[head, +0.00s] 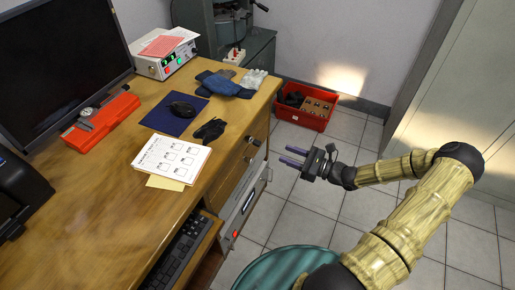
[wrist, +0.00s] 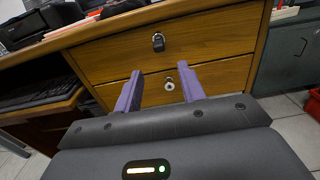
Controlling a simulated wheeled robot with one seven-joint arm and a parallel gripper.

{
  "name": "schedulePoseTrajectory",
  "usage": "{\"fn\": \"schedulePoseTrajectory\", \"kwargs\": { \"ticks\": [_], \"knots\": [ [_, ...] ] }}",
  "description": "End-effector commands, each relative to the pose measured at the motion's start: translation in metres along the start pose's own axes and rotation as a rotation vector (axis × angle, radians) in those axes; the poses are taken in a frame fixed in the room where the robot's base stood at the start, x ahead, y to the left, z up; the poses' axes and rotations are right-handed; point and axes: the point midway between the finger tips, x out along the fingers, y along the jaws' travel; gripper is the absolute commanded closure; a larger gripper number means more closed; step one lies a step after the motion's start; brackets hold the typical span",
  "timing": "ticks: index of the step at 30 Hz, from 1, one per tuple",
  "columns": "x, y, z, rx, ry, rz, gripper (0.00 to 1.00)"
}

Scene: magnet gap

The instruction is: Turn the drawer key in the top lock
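The top drawer (wrist: 205,42) of the wooden desk has a round metal lock with a dark key or fob (wrist: 158,43) in front of it, in the upper middle of the wrist view. A dark piece at that lock (head: 253,141) also shows on the drawer front in the head view. A second drawer below has a bare round silver lock (wrist: 169,84). My gripper (wrist: 159,72) has two purple fingers, spread apart with nothing between them. In the head view my gripper (head: 287,156) is to the right of the drawer front, apart from it, fingers pointing left.
A red crate (head: 304,117) with items stands on the floor behind my gripper. The desk top (head: 110,210) holds a monitor, a mouse on a blue mat, gloves and papers. A keyboard (head: 178,254) is on a tray below.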

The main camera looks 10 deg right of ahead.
Motion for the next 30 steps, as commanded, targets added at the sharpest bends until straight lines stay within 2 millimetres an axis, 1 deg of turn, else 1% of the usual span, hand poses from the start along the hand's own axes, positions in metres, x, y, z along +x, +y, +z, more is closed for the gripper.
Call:
{"fn": "schedulePoseTrajectory", "kwargs": {
  "ticks": [8, 14, 30],
  "knots": [
    [0.001, 0.001, 0.001, -0.002, 0.003, 0.003, 0.60],
    [0.010, 0.001, -0.001, -0.002, 0.004, 0.005, 0.60],
    [0.073, 0.002, -0.002, -0.003, 0.004, 0.006, 0.60]
  ]
}}
